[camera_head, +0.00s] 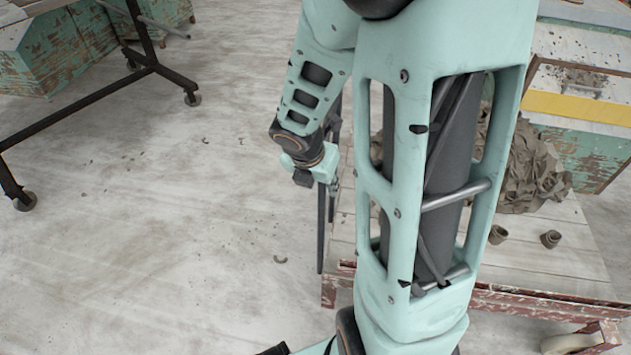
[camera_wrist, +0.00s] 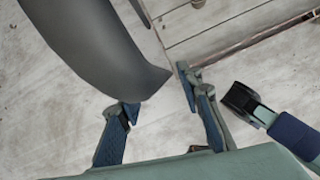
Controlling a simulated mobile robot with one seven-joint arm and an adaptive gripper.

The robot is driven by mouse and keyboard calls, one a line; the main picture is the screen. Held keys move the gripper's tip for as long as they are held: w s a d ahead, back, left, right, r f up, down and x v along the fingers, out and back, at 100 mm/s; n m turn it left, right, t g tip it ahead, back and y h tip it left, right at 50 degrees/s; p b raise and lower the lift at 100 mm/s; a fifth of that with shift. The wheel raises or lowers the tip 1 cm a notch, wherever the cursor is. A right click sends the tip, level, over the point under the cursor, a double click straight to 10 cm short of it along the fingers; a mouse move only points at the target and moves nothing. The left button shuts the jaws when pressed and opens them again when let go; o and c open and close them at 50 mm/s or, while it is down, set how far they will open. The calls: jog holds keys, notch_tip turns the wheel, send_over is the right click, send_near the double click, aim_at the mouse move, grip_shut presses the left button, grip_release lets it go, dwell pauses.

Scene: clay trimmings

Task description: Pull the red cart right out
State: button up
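The red cart (camera_head: 545,303) is low, with a pale plank top and a chipped red frame. It stands at the lower right in the head view, partly hidden behind my arm. A heap of brown clay trimmings (camera_head: 535,170) and small clay cups lie on it.
A dark metal stand on castors (camera_head: 150,60) and a worn green cabinet (camera_head: 65,50) stand at the upper left. A green chest with a yellow band (camera_head: 580,107) is behind the cart. The pale floor (camera_head: 150,230) on the left is open, with small scraps.

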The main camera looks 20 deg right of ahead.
jog(key=shift+b+x, duration=0.45)
jog(key=shift+x, duration=0.8)
jog(key=shift+c, duration=0.2)
grip_shut()
